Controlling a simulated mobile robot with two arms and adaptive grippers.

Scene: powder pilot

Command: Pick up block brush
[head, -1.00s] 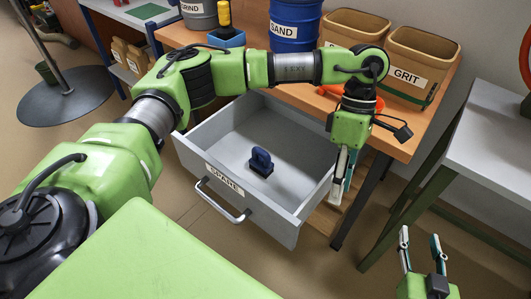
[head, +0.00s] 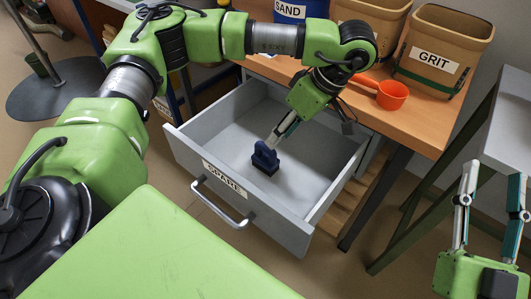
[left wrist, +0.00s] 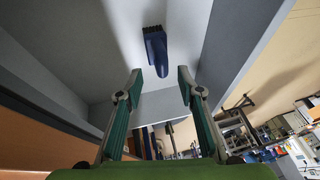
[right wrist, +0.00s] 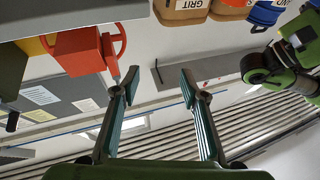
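The block brush is dark blue with a dark bristle base. It stands on the floor of the open grey drawer (head: 230,140) labelled SPARE, and its handle shows in the head view (head: 265,157). My left gripper (head: 279,136) reaches down into the drawer, its fingertips close to the brush handle. In the left wrist view the left gripper (left wrist: 160,76) is open, and the brush (left wrist: 156,50) lies just beyond and between the fingertips, not gripped. My right gripper (head: 493,176) is open and empty at the right; it also shows in the right wrist view (right wrist: 158,76).
The drawer walls surround the brush and my left gripper. On the wooden bench (head: 405,125) stand an orange scoop (head: 391,95), a GRIT bin (head: 440,55) and a blue SAND drum (head: 290,10). A grey table (head: 507,125) stands at the right.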

